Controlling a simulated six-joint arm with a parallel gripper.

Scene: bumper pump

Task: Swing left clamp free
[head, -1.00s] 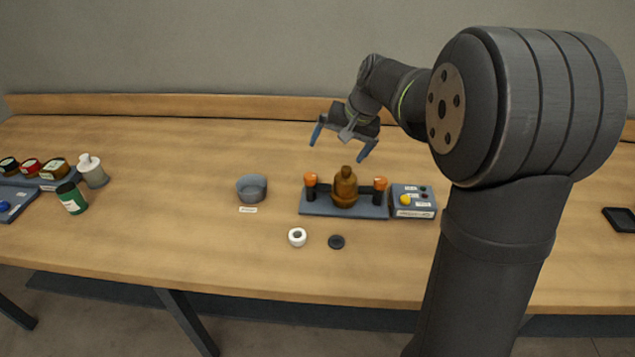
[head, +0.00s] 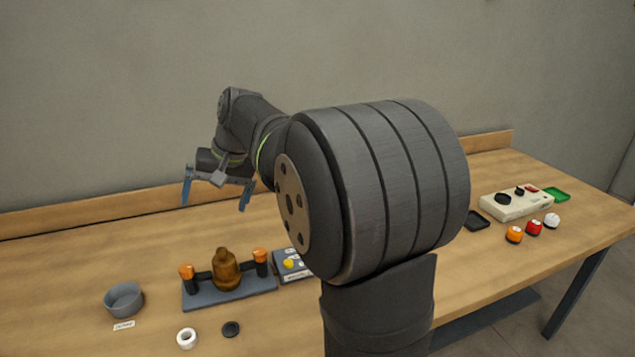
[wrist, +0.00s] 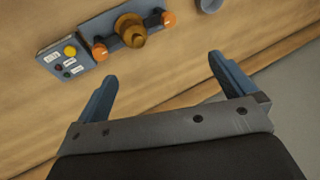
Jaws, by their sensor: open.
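The clamp fixture is a grey base plate (head: 232,293) with a brown bottle-shaped piece (head: 226,270) upright in its middle. The left clamp (head: 187,272) has an orange knob on a dark arm, beside the brown piece. The right clamp (head: 261,257) looks alike on the other side. In the wrist view the left clamp (wrist: 168,18) lies on the right, nearer the bowl. My gripper (head: 215,203) is open and empty, up behind and above the fixture. In the wrist view its two blue fingers (wrist: 162,68) are wide apart, touching nothing.
A grey bowl (head: 124,299) stands left of the fixture; a button box (head: 291,264) stands right, partly hidden by my arm. A white ring (head: 187,338) and a black disc (head: 231,329) lie in front. A cream panel (head: 516,203) stands far right.

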